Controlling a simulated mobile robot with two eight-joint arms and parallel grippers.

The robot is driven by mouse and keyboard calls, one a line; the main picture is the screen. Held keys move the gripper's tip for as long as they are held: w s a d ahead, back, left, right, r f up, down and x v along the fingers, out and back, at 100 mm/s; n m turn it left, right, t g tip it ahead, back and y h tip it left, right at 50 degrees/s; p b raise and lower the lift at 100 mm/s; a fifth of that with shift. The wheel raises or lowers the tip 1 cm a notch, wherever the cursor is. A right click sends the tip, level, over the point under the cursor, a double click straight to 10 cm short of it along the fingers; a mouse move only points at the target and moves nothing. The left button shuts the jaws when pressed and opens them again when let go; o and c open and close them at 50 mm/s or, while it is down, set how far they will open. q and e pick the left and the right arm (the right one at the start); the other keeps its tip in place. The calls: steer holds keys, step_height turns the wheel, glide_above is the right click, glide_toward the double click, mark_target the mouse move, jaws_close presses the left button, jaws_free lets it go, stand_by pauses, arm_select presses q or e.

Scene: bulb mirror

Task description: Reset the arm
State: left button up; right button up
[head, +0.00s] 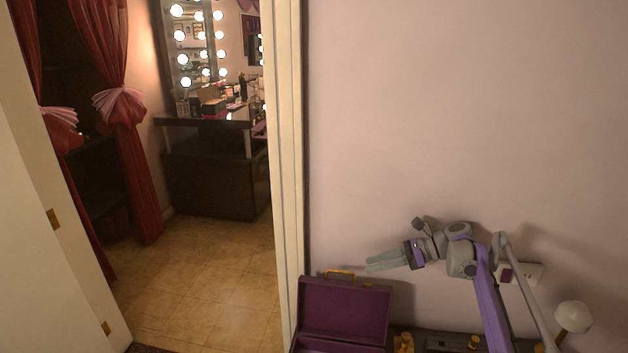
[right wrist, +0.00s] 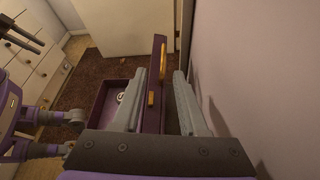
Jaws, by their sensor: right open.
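My right gripper (head: 384,263) is raised in front of the pink wall, above and to the right of an open purple case. Its fingers point left in the head view. In the right wrist view my right gripper (right wrist: 157,100) shows two grey fingers spread apart with nothing held between them. The purple case (head: 343,312) stands with its lid up at the bottom of the head view. My left gripper is not in the head view.
A round white lamp (head: 573,317) stands at the lower right, beside my right arm. A doorway at left opens to a vanity (head: 215,165) with a lit bulb mirror (head: 192,45). A white drawer unit (right wrist: 30,60) is at left in the wrist view. The pink wall (head: 450,120) is close behind my arm.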

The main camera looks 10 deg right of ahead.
steer(key=s+a+r+n+h+p, duration=0.15)
steer(key=s+a+n+h, duration=0.3)
steer(key=s, duration=0.45)
steer(key=s+a+r+n+h+p, duration=0.1)
steer(key=s+a+r+n+h, duration=0.2)
steer(key=s+n, duration=0.5)
steer(key=s+d+f+n+t+h+p, duration=0.1)
steer(key=s+f+n, duration=0.4)
steer(key=s, duration=0.6)
steer(key=s+f+n+t+h+p, duration=0.1)
steer(key=s+f+n+h, duration=0.3)
steer(key=s, duration=0.7)
steer(key=shift+s+d+f+n+t, duration=0.3)
steer(key=shift+d+f+n+t, duration=0.1)
steer(key=shift+f+n, duration=0.1)
